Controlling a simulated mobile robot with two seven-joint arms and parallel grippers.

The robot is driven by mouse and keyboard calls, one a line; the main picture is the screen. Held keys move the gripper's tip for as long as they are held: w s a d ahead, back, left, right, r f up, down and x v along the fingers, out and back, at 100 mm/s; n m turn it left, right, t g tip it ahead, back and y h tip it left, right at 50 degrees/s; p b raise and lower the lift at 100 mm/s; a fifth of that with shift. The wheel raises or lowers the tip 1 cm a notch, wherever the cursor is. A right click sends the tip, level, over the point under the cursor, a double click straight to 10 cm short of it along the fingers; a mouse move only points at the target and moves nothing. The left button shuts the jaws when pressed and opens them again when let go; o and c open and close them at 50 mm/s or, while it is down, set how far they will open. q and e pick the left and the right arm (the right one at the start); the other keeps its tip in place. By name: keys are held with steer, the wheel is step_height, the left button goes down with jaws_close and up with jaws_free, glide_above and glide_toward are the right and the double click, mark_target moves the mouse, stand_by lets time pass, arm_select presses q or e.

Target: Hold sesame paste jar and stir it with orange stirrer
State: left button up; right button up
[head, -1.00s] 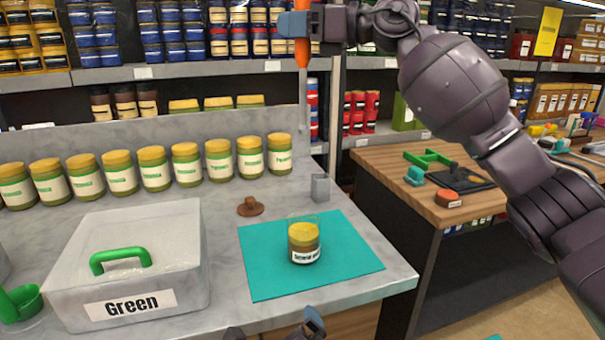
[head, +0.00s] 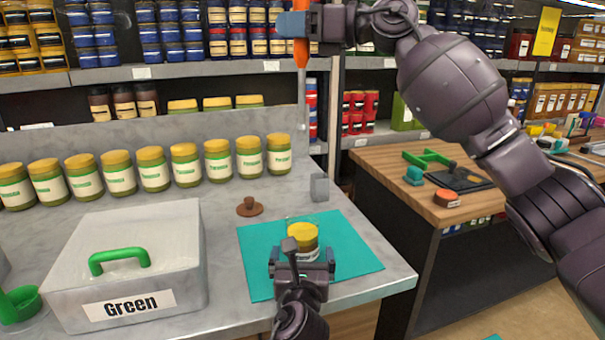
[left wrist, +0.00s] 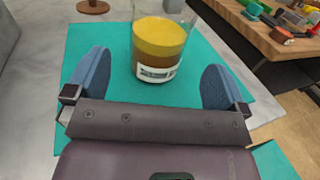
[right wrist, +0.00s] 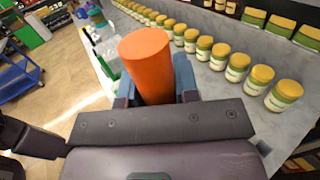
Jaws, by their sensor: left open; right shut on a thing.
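The sesame paste jar (head: 303,236) is open glass with a yellow layer over brown paste and a white label. It stands upright on the teal mat (head: 352,262). My left gripper (head: 302,262) is open just in front of it. In the left wrist view the jar (left wrist: 160,50) stands beyond and between the blue fingers (left wrist: 154,88), with a gap on both sides. My right gripper (head: 297,24) is shut on the orange stirrer (head: 302,54), held high above the counter with its thin rod pointing down. The stirrer's thick handle (right wrist: 147,62) fills the right wrist view's jaws.
A brown knobbed lid (head: 249,207) and a small grey block (head: 319,187) lie behind the mat. A white box labelled Green (head: 170,240) stands left. Several yellow-lidded jars (head: 152,166) line the back. A wooden table (head: 400,180) is at right.

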mark_target(302, 242)
arm_select(q)
steer(key=w, duration=0.7)
steer(key=shift+w, duration=0.3)
steer(key=c, duration=1.1)
